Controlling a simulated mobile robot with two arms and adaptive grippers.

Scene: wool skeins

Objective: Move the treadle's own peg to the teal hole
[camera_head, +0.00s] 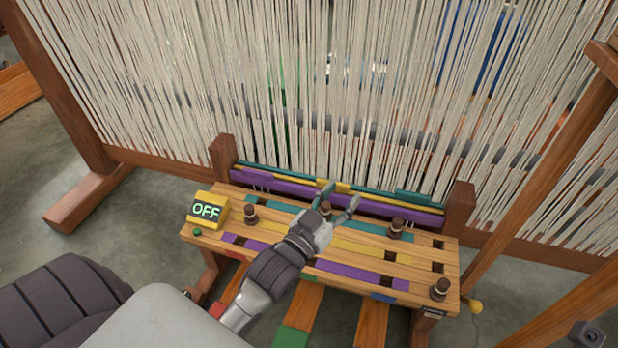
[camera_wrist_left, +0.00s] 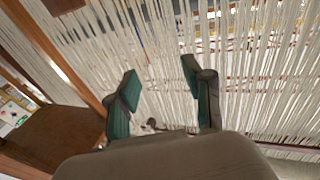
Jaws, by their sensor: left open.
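A wooden peg board (camera_head: 225,245) with teal, yellow and purple stripes stands in front of the loom. Dark brown pegs stand upright in it: one at the left (camera_head: 250,214), one at mid-back (camera_head: 324,208), one right of the middle on a teal strip (camera_head: 396,228), and one at the front right corner (camera_head: 439,290). Empty dark square holes (camera_head: 437,267) show at the right. My left gripper (camera_head: 341,194) is open above the back middle, close to the mid-back peg; its fingers also show in the left wrist view (camera_wrist_left: 160,88) with nothing held between them. I cannot tell which peg belongs to the treadle.
A yellow box reading OFF (camera_head: 207,210) sits at the board's left end. Pale warp threads (camera_head: 300,90) hang behind. Teal, yellow and purple bars (camera_head: 285,192) lie along the back. Treadles (camera_head: 298,315) run below the board. A wooden post (camera_head: 545,160) rises at right.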

